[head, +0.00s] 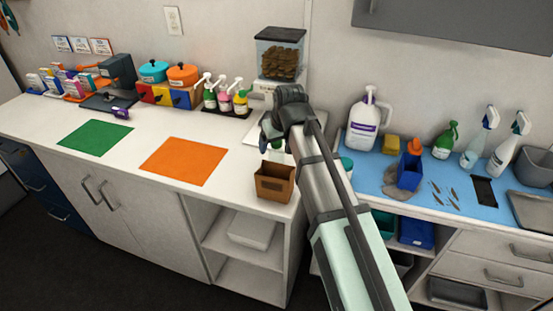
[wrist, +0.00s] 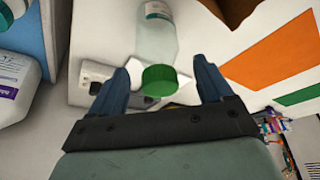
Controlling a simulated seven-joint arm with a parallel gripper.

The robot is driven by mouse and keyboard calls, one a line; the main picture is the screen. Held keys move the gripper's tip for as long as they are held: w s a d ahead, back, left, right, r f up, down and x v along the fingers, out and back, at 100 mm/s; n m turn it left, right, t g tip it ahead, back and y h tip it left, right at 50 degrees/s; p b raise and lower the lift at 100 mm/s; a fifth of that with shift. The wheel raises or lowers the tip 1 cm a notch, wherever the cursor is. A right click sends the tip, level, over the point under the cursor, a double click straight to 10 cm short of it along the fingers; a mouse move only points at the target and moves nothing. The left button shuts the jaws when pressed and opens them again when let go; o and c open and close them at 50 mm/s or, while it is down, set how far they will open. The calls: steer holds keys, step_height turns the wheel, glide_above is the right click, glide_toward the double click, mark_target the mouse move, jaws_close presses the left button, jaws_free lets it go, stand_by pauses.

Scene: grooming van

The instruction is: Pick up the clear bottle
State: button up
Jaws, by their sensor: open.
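The clear bottle (wrist: 156,42) with a green cap (wrist: 160,80) shows in the wrist view, in the gap ahead of and between my fingers. A pale label is on its far part. My gripper (wrist: 160,66) is open, with one dark finger on either side of the capped end and visible room on both sides. I cannot tell how far the fingertips are from the bottle in depth. In the head view my gripper (head: 268,142) is over the counter behind the brown box, and my arm and gripper mostly hide the bottle.
The brown box (head: 274,182) stands close by at the counter's front edge. The white scale with a treat-filled container (head: 280,55) is behind. A white jug (head: 368,122) and spray bottles stand on the blue mat (head: 365,172) at right. Orange (head: 184,160) and green (head: 95,137) mats lie clear at left.

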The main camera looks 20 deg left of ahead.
steer(key=shift+w+a+f, duration=0.15)
steer(key=shift+a+f, duration=0.05)
steer(key=shift+f, duration=0.3)
steer(key=c, duration=1.4)
steer(key=shift+r, duration=0.15)
